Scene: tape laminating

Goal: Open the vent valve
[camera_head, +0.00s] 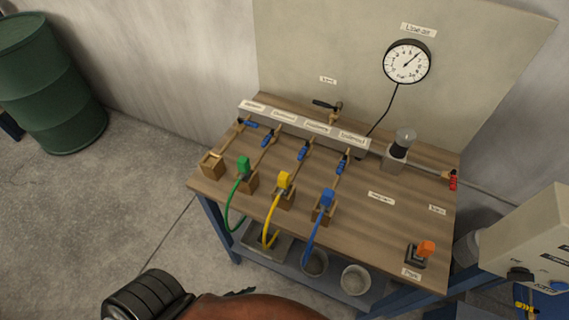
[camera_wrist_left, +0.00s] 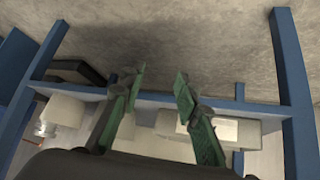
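Several small valves are on the wooden bench (camera_head: 385,225), and their labels are too small to read surely, so I cannot tell which is the vent valve. One valve with a black lever (camera_head: 325,105) stands at the back of the bench below a small wall label (camera_head: 328,80). Another valve with a red handle (camera_head: 453,180) is at the right edge. Several valves with blue handles, such as this one (camera_head: 303,150), sit in a row in front of the labelled manifold. My left gripper (camera_wrist_left: 160,75) shows in the left wrist view, its green fingers apart and empty. My right gripper is not visible.
A round gauge (camera_head: 407,61) hangs on the back panel. Green (camera_head: 243,167), yellow (camera_head: 284,180) and blue (camera_head: 327,198) hose plugs stand in wooden blocks. A glass-topped trap (camera_head: 402,143) and an orange switch (camera_head: 426,248) are at the right. A green drum (camera_head: 50,85) stands far left.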

